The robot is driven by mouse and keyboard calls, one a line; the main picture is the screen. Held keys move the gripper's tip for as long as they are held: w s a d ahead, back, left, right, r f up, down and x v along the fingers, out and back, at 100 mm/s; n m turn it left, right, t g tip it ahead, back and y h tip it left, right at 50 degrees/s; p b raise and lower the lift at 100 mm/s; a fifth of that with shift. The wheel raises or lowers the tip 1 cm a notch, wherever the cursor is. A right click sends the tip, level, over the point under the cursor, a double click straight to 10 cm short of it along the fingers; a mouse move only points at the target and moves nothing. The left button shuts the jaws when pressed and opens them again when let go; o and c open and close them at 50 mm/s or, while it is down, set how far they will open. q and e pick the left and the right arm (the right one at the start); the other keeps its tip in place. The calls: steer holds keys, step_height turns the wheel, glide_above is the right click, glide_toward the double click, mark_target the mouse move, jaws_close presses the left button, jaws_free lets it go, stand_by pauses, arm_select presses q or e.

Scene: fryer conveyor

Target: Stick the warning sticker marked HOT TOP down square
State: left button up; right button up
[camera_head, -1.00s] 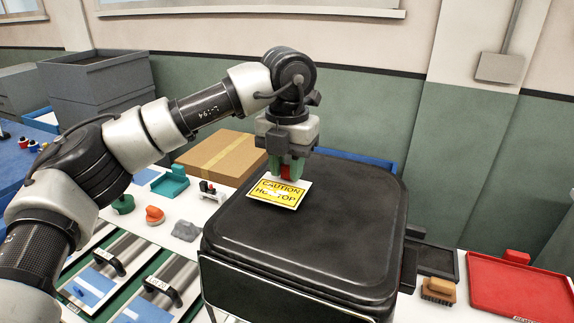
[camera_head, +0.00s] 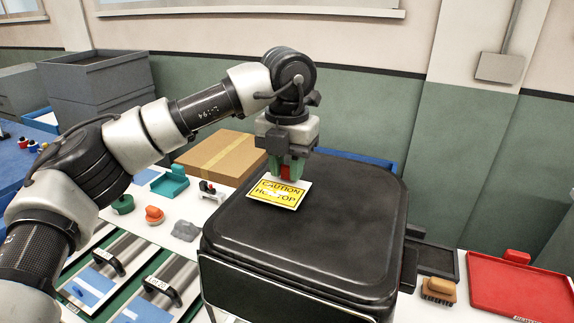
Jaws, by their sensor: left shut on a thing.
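The yellow sticker with a white border and the words CAUTION HOT TOP (camera_head: 278,194) is at the far left corner of the black fryer top (camera_head: 310,235). It sits slightly turned against the lid's edges, and I cannot tell whether it lies flat or hovers just above. My left gripper (camera_head: 286,174) points down at the sticker's far edge. Its green fingers are shut on a small red piece (camera_head: 285,172) at that edge; the contact itself is partly hidden by the fingers. My right gripper is not in view.
A cardboard box (camera_head: 222,157) stands behind the fryer. A red tray (camera_head: 515,288) and a brush (camera_head: 438,288) lie at the right. The rest of the fryer top is clear.

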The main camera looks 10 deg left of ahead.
arm_select(q)
steer(key=shift+f+b, duration=0.3)
steer(key=shift+f, duration=0.05)
stand_by(0.3)
steer(key=o, duration=1.5)
steer(key=shift+c, duration=0.2)
steer(key=shift+r, duration=0.1)
steer(key=shift+r+p, duration=2.35)
steer(key=shift+r, duration=1.05)
